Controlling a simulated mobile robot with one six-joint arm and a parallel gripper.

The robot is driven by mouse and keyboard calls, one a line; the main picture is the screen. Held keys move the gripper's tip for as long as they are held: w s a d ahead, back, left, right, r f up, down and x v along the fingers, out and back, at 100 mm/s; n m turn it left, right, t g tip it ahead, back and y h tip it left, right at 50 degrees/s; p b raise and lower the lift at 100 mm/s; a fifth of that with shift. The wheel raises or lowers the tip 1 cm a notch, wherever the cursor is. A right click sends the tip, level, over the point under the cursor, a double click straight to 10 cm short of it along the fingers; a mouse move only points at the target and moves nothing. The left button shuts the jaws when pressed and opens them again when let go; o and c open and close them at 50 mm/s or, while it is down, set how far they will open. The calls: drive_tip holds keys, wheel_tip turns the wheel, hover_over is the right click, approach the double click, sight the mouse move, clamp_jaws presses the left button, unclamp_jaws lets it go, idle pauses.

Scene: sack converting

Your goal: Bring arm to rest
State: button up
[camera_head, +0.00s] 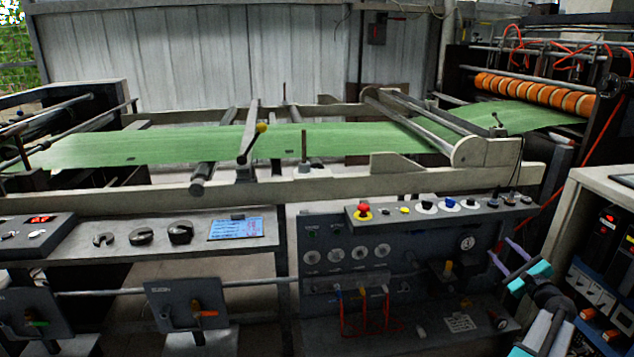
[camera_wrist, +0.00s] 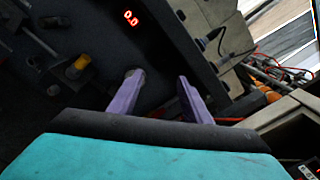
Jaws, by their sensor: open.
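My gripper (camera_head: 507,255) is at the lower right of the head view, in front of the right end of the grey control panel (camera_head: 340,230). Its two purple fingers are spread apart and nothing is between them. In the wrist view my gripper (camera_wrist: 158,92) also shows open and empty, with a dark panel face behind it. My arm comes up from the bottom right edge of the head view. I cannot tell the exact gap between the fingertips and the panel.
A red button (camera_head: 363,208) and several knobs line the panel top. A yellow-capped fitting (camera_head: 447,267) sits left of my gripper. A light cabinet (camera_head: 606,190) stands close on the right. Green sheet (camera_head: 230,143) runs across the machine behind. Orange rollers (camera_head: 540,95) are at the back right.

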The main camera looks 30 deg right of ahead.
drive_tip(key=w+a+f+n+g+y, duration=0.1)
drive_tip(key=w+a+f+n+y, duration=0.25)
drive_tip(key=w+a, duration=0.45)
drive_tip(key=w+a+f+n+g+y, duration=0.1)
drive_tip(key=w+a+f+n+y, duration=0.2)
drive_tip(key=w+a, duration=0.5)
drive_tip(key=w+a+f+n+g+y, duration=0.15)
drive_tip(key=a+f+n, duration=0.3)
drive_tip(key=a, duration=0.55)
drive_tip(key=w+a+f+n+g+y, duration=0.1)
drive_tip(key=w+a+f+n+g, duration=0.3)
drive_tip(key=a, duration=0.7)
drive_tip(key=w+a+f+n+g+y, duration=0.1)
drive_tip(key=a+f+n+y, duration=0.1)
drive_tip(key=a+f, duration=0.6)
drive_tip(key=s+a+f+n+g+h, duration=0.1)
drive_tip(key=s+a+f+n+g, duration=0.25)
drive_tip(key=a, duration=0.65)
drive_tip(key=s+a+f+n+g+h, duration=0.1)
drive_tip(key=s+a+n+g+h, duration=0.1)
drive_tip(key=s+a+n, duration=0.5)
drive_tip(key=s+a+f+n+g+h, duration=0.1)
drive_tip(key=a+f+n+g, duration=0.25)
drive_tip(key=a, duration=0.85)
drive_tip(key=s+f+g+p, duration=0.1)
drive_tip(key=s+g+p, duration=0.3)
drive_tip(key=s+p, duration=1.2)
drive_tip(key=shift+s+f+n+g+h, duration=0.3)
drive_tip(key=shift+s+f+n+g, duration=0.1)
drive_tip(key=shift+s, duration=4.15)
